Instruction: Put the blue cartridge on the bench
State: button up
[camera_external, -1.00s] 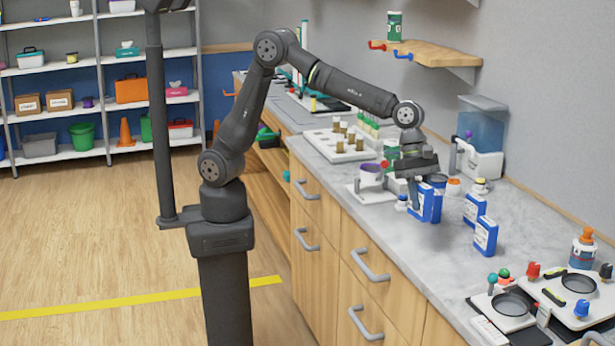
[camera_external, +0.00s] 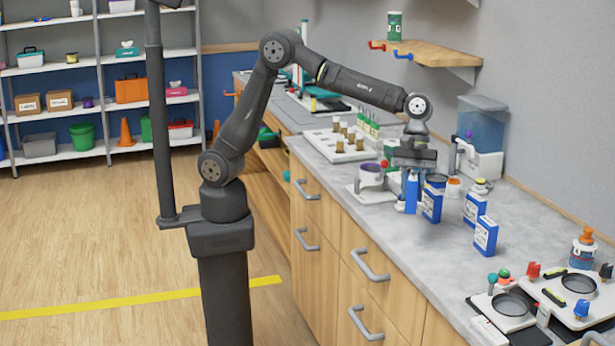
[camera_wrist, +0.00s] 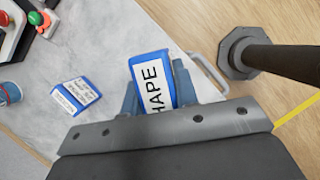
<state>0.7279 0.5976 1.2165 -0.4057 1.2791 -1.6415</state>
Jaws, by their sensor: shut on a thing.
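My gripper (camera_external: 411,200) is over the bench and shut on a blue cartridge (camera_external: 412,187). In the wrist view the cartridge (camera_wrist: 150,80) sits between both fingers, with a white label partly reading "HAPE". Its lower end is close to the bench top (camera_external: 435,258); I cannot tell whether they touch. A similar blue, white-labelled cartridge (camera_external: 432,205) stands right beside it in the external view. Two more stand to the right, one farther back (camera_external: 474,210) and one nearer (camera_external: 485,236). Blue labelled shapes (camera_wrist: 75,96) also lie left in the wrist view.
A white stand with a purple-rimmed cup (camera_external: 370,176) is left of my gripper. A rack with brown vials (camera_external: 340,150) stands behind it. A dark blue canister (camera_external: 437,181) is close behind the cartridges. Devices with round pans (camera_external: 510,303) occupy the right. The front middle bench is clear.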

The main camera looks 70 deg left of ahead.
jog(key=shift+w+a+r+m+g+y, duration=0.15)
jog(key=shift+a+m+g+y, duration=0.25)
jog(key=shift+m, duration=0.6)
jog(key=w+a+r+m, duration=0.1)
jog(key=w+a+r, duration=0.1)
jog(key=w+a, duration=0.65)
jog(key=w+a+r+m, duration=0.1)
jog(key=w+a+r, duration=0.2)
jog(key=a, duration=1)
jog(key=w+a+r+m, duration=0.15)
jog(key=w+a, duration=0.35)
jog(key=a, duration=0.5)
jog(key=w+a+r+n+t+h, duration=0.1)
jog(key=w+a+n+t, duration=0.15)
jog(key=a+n, duration=0.6)
jog(key=w+a+r+n+t, duration=0.1)
jog(key=w+a+n, duration=0.25)
jog(key=a, duration=1.05)
jog(key=n+t+y, duration=0.4)
jog(key=n+y, duration=0.2)
jog(key=n, duration=1.6)
send_over(306, 124)
jog(key=f, duration=1.5)
jog(key=shift+s+d+f, duration=0.1)
jog(key=shift+d+f, duration=0.1)
jog(key=shift+f, duration=2.2)
